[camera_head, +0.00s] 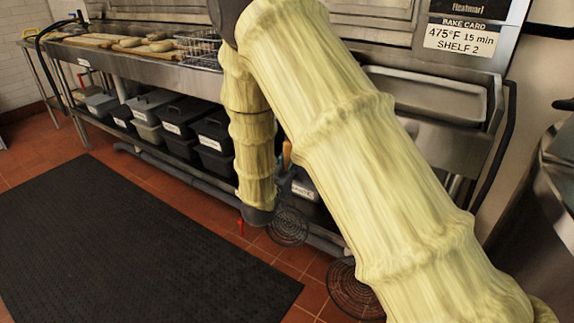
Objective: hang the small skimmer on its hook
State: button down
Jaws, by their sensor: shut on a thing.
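My gripper's dark end (259,215) is at the bottom of my sleeved forearm, in front of the lower shelf. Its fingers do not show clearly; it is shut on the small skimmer. A round dark wire disc (288,227), which looks like the small skimmer, is just right of the gripper end, over the red floor. A short tan handle piece (287,155) shows above it between my arm links; the join between them is unclear. A second, larger-looking wire disc (345,288) is lower right, partly behind my upper arm. No hook can be made out.
A steel bench (135,65) with bread boards and a wire basket (200,48) runs along the wall. Labelled dark bins (180,120) fill its lower shelf. A large steel vessel (545,200) stands at right. A black mat (130,240) covers open floor at left.

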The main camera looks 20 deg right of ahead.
jog(key=c, duration=1.1)
grip_release()
jog(key=f+v, duration=0.1)
jog(key=v, duration=1.1)
jog(key=s+d+f+n+g+y, duration=0.1)
jog(key=s+f+n+g+y, duration=0.1)
jog(key=s+f, duration=0.5)
jog(key=s+d+f+n+g+y, duration=0.1)
jog(key=s+f+g+y, duration=0.15)
jog(key=f, duration=0.85)
jog(key=s+d+f+n+g+y, duration=0.1)
jog(key=s+f+n+g+y, duration=0.1)
jog(key=s+f, duration=0.45)
jog(key=s+f+n+g+y, duration=0.1)
jog(key=s+f+g, duration=0.1)
jog(key=s+f, duration=0.45)
jog(key=s+f+g+y, duration=0.2)
jog(key=s+f+g, duration=0.1)
jog(key=s, duration=0.7)
jog(key=s+f+n+g+y, duration=0.15)
jog(key=s+f, duration=0.25)
jog(key=s, duration=0.4)
notch_tip(320, 180, up, 25)
jog(key=p, duration=2.5)
jog(key=shift+s+d+r+g+h+p, duration=0.15)
jog(key=shift+d+r+g+h+p, duration=0.05)
jog(key=shift+d+g+h+p, duration=0.2)
